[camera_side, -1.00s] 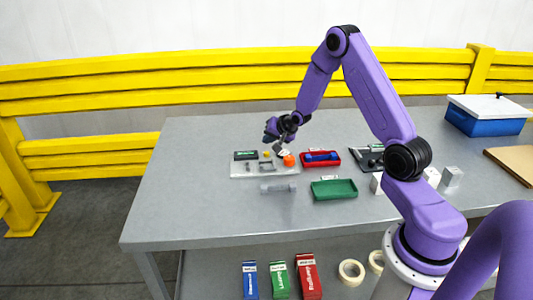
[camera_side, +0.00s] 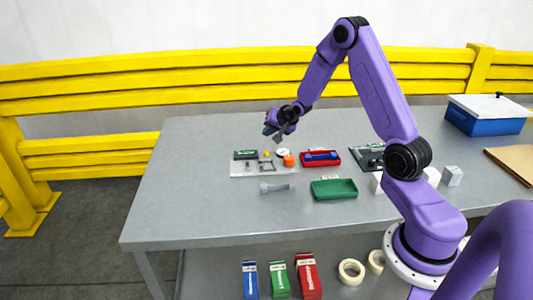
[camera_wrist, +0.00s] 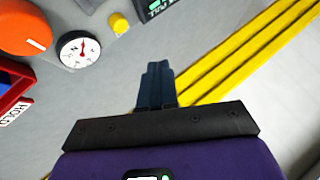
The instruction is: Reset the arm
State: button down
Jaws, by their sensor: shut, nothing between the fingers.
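My gripper (camera_side: 281,136) is shut and empty. It hangs in the air above the back of the grey plate (camera_side: 238,173) on the table, touching nothing that I can see. A white dial gauge (camera_wrist: 79,50) with a red needle, an orange knob (camera_wrist: 24,28) and a yellow button (camera_wrist: 117,25) show at the upper left of that view. The side view also shows the orange knob (camera_side: 289,160) on the plate's right part.
A red tray (camera_side: 333,163) holding a blue part and an empty green tray (camera_side: 334,189) stand right of the plate. A grey part (camera_side: 278,188) lies in front. A blue box (camera_side: 485,122) stands far right. Yellow rails (camera_side: 180,92) run behind the table. The table's left side is clear.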

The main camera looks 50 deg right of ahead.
jog(key=s+a+r+n+g+y, duration=0.1)
jog(key=s+a+r+n, duration=0.1)
jog(key=s+a+n, duration=0.45)
jog(key=s+a+r+n+g+y, duration=0.1)
jog(key=s+a+r+g, duration=0.15)
jog(key=a, duration=0.75)
jog(key=s+a+r+n+g+y, duration=0.1)
jog(key=s+a+r+n, duration=0.1)
jog(key=s+a+n, duration=0.35)
jog(key=s+a+r+n+g, duration=0.1)
jog(key=s+n, duration=0.2)
jog(key=s, duration=0.5)
jog(key=s+a+r+n+g, duration=0.1)
jog(key=s+n, duration=0.3)
jog(key=s, duration=0.5)
jog(key=s+a+r+n+g+h, duration=0.1)
jog(key=s+a+n+g, duration=0.1)
jog(key=s, duration=0.6)
jog(key=shift+s+r+n, duration=0.35)
jog(key=shift+r+n, duration=0.05)
jog(key=shift+n, duration=0.3)
jog(key=shift+a, duration=0.1)
